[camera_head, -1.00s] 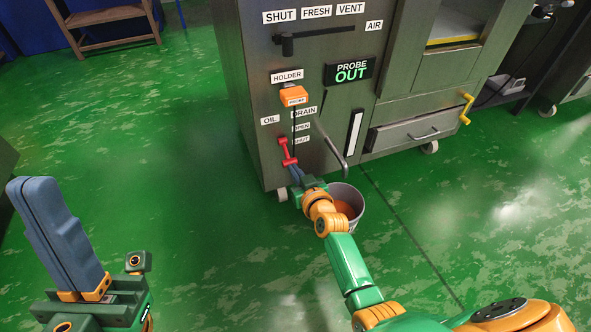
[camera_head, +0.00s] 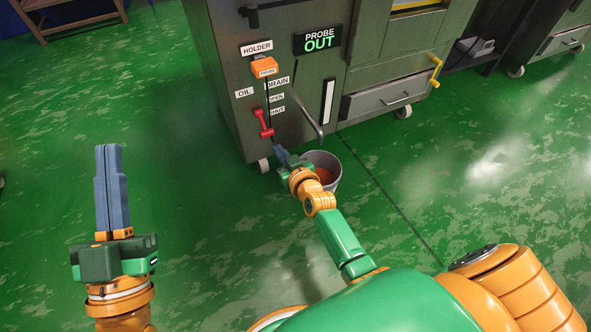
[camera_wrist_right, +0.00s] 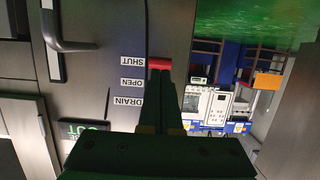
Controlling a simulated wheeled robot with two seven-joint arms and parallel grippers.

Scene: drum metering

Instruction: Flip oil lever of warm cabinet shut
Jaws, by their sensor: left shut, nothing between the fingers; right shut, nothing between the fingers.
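The red oil lever (camera_head: 263,123) is on the front of the dark cabinet (camera_head: 225,60), left of the OPEN and SHUT labels, tilted with its lower end slightly right. In the right wrist view its red bar (camera_wrist_right: 160,63) lies level with the SHUT label (camera_wrist_right: 131,62). My right gripper (camera_head: 277,149) is shut and empty, just below and right of the lever's lower end. In the right wrist view its fingertips overlap the red bar's edge; I cannot tell whether they touch. My left gripper (camera_head: 107,147) is shut and empty, pointing up over open floor, far from the cabinet.
A grey bucket (camera_head: 335,178) with orange contents stands below the drain pipe (camera_head: 308,112), close to my right gripper. An orange probe (camera_head: 264,67) sits in its holder above the lever. Green floor at left is clear.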

